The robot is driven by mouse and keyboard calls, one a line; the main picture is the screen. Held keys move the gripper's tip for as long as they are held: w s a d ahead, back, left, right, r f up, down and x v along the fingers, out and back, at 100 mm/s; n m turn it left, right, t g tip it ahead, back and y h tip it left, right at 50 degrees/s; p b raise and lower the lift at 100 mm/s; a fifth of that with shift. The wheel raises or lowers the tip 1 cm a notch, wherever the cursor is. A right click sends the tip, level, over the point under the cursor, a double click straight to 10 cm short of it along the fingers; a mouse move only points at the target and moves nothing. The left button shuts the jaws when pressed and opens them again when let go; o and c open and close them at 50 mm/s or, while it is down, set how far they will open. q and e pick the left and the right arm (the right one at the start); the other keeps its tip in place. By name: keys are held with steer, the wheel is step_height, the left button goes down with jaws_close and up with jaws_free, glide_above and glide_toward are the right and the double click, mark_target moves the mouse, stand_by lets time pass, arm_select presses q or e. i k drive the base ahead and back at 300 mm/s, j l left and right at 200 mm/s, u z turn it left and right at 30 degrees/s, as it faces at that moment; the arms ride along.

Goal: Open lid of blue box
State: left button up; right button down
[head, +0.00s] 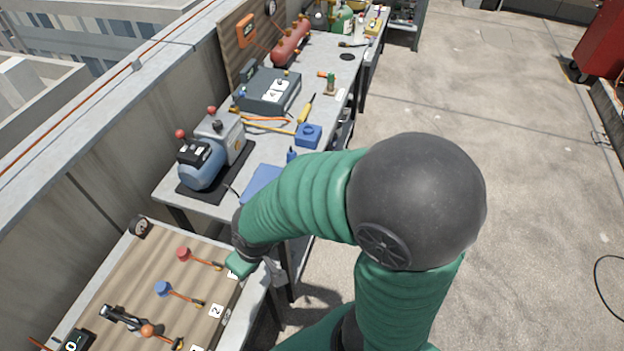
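A small blue box (308,136) with a round feature on top stands near the front edge of the long grey bench; whether its lid is open is too small to tell. A flat blue piece (262,180) lies nearer on the same bench, partly hidden by my arm. One green arm of mine, seemingly the right, rises from the bottom and bends left. Its hand end (240,264) is over the right edge of the near wooden panel, well short of the blue box. My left gripper is not in view.
A blue-grey pump (205,160) on a dark mat, a grey case (270,92) and a yellow-handled tool (306,108) crowd the bench. The near wooden panel (150,280) carries red and blue knobs. A concrete wall runs behind. The floor (540,180) to the right is mostly clear.

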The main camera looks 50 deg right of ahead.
mark_target(264, 173)
steer(key=z, duration=1.35)
steer(key=i+l+u, duration=0.2)
steer(key=i+l, duration=0.35)
steer(key=l, duration=0.1)
